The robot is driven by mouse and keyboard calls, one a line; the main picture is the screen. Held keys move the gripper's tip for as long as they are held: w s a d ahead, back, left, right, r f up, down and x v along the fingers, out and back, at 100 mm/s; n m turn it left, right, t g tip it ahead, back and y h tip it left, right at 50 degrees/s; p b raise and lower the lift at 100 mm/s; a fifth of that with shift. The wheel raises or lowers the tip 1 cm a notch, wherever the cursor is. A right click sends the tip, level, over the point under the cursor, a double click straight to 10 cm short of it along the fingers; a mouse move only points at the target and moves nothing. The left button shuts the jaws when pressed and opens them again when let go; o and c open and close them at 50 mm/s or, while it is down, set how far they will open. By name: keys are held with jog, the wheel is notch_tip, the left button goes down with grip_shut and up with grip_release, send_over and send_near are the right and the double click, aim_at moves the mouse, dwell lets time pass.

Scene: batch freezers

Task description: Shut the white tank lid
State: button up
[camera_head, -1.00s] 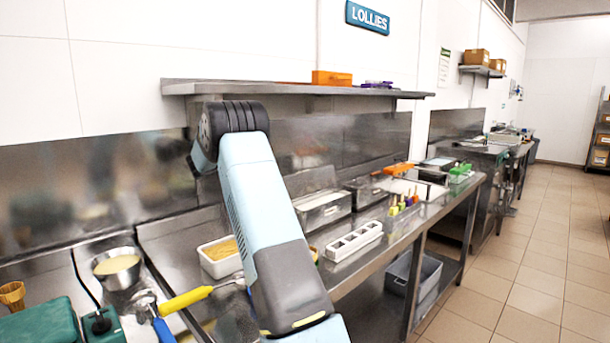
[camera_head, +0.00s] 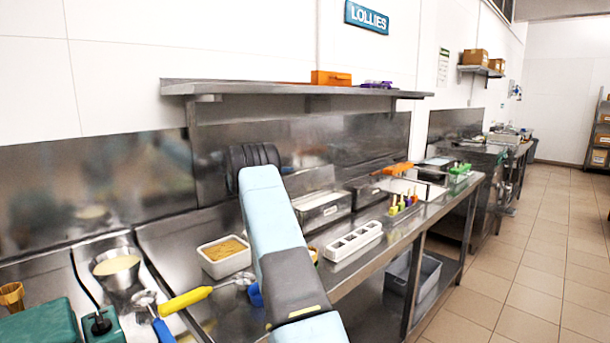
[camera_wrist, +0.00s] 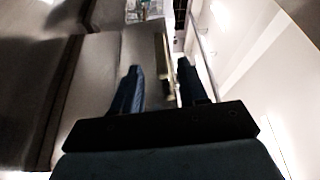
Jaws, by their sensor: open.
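No lid that is plainly white stands out. In the head view a steel tank (camera_head: 322,216) with a pale label stands on the counter, with a raised steel panel (camera_head: 312,181) behind it that looks like an open lid. A second steel tank (camera_head: 367,192) stands beyond it. My arm covers part of the counter in front and hides my gripper there. In the wrist view my gripper (camera_wrist: 160,72) is open, its two dark blue fingers apart. A thin tan-edged strip (camera_wrist: 162,68) shows between the fingers; I cannot tell whether it is a lid edge or whether they touch it.
A white mould tray (camera_head: 354,242) and a white tub of yellow-brown food (camera_head: 224,258) sit on the counter (camera_head: 345,270). A yellow-handled tool (camera_head: 186,299) and a steel bowl (camera_head: 117,268) are at left. A shelf (camera_head: 290,88) overhangs the back. The tiled floor at right is clear.

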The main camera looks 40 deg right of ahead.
aim_at(304, 173)
jog(key=x, duration=0.7)
jog(key=shift+d+r, duration=0.1)
jog(key=shift+d, duration=0.15)
jog(key=shift+c, duration=0.2)
grip_shut()
